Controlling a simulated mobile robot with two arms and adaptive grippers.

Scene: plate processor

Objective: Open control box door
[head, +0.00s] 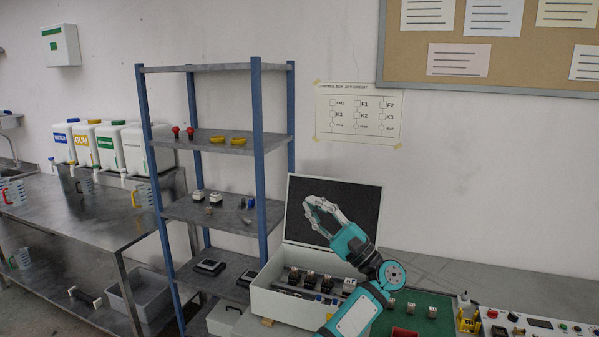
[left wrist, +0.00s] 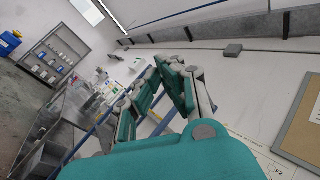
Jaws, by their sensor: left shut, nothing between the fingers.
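The control box (head: 262,303) is a white case on the bench in the head view, with several dark components inside. Its door (head: 362,200), dark inside with a white rim, stands raised at the back of the box. My left gripper (head: 309,205) is in front of the door's left part, above the box interior. Its fingers are shut and empty, and they also show in the left wrist view (left wrist: 155,80). I cannot tell whether they touch the door. My arm hides the door's lower right and part of the box. My right gripper is out of view.
A blue-post shelf (head: 258,150) stands close to the left of the box. A green mat (head: 437,318) with small parts and a red bin (head: 404,332) lies to the right. A control panel (head: 540,324) is at far right. A diagram sheet (head: 358,112) hangs on the wall.

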